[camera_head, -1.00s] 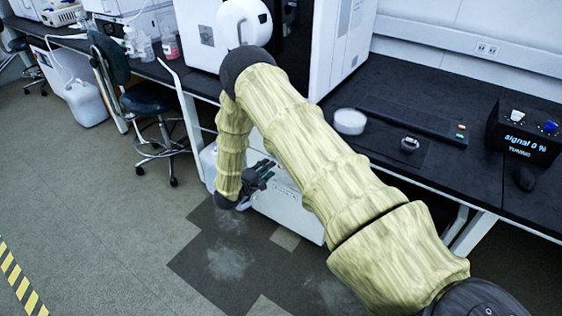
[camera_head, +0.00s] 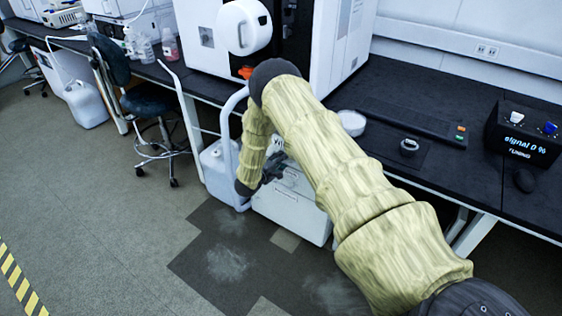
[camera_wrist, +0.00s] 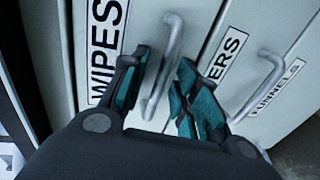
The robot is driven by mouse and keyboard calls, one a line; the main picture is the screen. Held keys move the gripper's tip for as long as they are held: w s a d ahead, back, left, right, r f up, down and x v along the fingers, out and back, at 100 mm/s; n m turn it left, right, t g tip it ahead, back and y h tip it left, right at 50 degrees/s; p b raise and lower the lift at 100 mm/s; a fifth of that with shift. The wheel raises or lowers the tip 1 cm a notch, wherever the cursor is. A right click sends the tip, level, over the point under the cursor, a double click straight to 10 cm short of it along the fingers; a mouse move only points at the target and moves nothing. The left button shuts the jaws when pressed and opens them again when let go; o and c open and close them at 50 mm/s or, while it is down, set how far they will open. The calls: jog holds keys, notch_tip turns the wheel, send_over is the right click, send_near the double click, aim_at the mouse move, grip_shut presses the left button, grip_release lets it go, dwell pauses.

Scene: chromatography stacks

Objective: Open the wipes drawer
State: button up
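The wipes drawer (camera_wrist: 88,20) is a pale front with a "WIPES" label at the left of the wrist view. It looks closed, flush with the fronts beside it. Its metal bar handle (camera_wrist: 172,48) passes between the two fingers of my gripper (camera_wrist: 163,85). The fingers are apart, one on each side of the bar, with a gap showing; I cannot tell whether either touches it. In the head view my gripper (camera_head: 273,167) is at the front of the white drawer cabinet (camera_head: 290,207) under the bench, partly hidden by my arm.
Two more drawers are beside it, one labelled "...ERS" (camera_wrist: 228,52) and one "FUNNELS" (camera_wrist: 275,92), each next to a handle. A translucent jug (camera_head: 215,172) stands just left of the cabinet. A stool (camera_head: 150,105) is further left. The floor in front is clear.

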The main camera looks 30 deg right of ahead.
grip_shut()
